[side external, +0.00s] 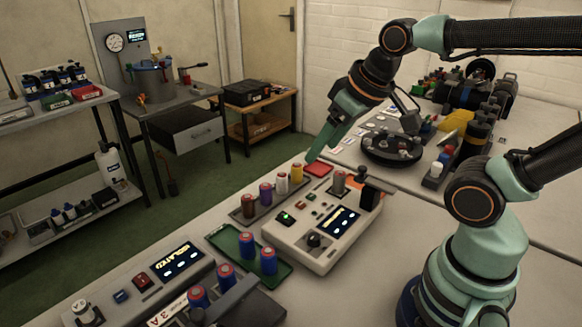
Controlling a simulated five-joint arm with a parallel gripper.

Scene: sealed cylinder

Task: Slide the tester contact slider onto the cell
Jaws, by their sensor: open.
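The tester (281,240) is a cream box with a small screen, a black knob and a green-lit switch, in the middle of the side external view. My gripper (362,140) is open and empty above and behind the tester. Its long green finger points down-left, its tip near a red pad.
A rack of several coloured cells (265,198) stands left of the tester. A green tray (235,243) with blue cells is in front of it. A dark round fixture (391,150) and a crowded bench lie behind. A control box (150,285) is at lower left.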

